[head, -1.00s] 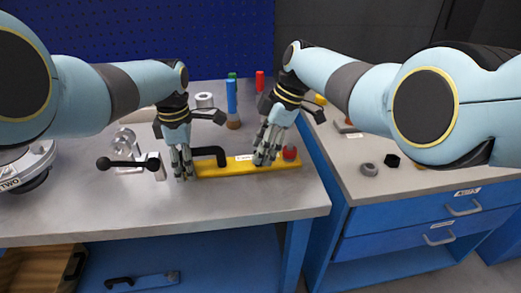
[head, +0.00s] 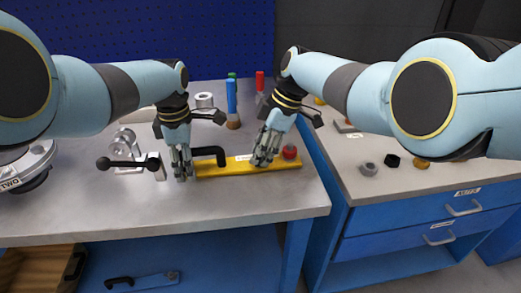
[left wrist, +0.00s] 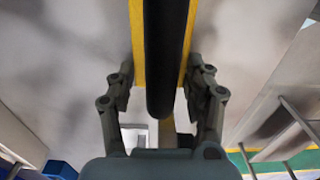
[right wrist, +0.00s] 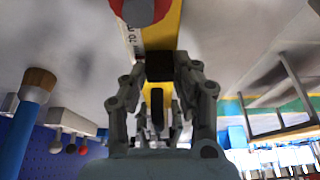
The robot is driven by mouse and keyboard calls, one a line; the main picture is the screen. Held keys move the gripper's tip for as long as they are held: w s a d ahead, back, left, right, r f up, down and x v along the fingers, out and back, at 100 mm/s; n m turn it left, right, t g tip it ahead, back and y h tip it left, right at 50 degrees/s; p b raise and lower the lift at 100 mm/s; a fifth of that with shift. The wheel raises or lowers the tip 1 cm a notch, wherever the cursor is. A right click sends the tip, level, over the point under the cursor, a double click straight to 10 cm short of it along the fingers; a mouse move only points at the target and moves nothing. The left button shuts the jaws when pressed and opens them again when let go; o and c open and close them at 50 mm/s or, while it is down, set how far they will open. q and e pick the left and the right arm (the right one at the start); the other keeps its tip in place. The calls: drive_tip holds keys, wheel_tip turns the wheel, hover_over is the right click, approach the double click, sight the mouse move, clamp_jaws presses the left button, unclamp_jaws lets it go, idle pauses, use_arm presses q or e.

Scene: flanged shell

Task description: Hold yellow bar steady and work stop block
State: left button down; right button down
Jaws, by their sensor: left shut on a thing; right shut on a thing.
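The yellow bar (head: 225,170) lies flat on the bench, with a black handle (head: 212,151) toward its left end and a red knob (head: 290,152) at its right end. My left gripper (head: 182,176) is shut on the bar's left end; in the left wrist view its fingers flank the yellow bar (left wrist: 137,45) with the black handle (left wrist: 163,55) between them. My right gripper (head: 260,162) is down on the bar beside the knob, shut on the dark stop block (right wrist: 160,67), which the fingers hide in the head view.
A metal clamp with a black ball lever (head: 128,164) stands left of the bar. A blue-handled brush (head: 232,105) and a metal ring (head: 204,100) are behind. A gap separates this bench from the drawer bench (head: 440,185). The front of the bench is clear.

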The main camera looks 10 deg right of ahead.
sight(275, 161)
drive_tip(key=shift+d, duration=0.1)
drive_tip(key=d, duration=0.3)
drive_tip(key=shift+w+d, duration=0.1)
drive_tip(key=shift+d, duration=0.2)
drive_tip(key=c, duration=1)
unclamp_jaws()
drive_tip(key=shift+a, duration=0.1)
drive_tip(key=v, duration=1.2)
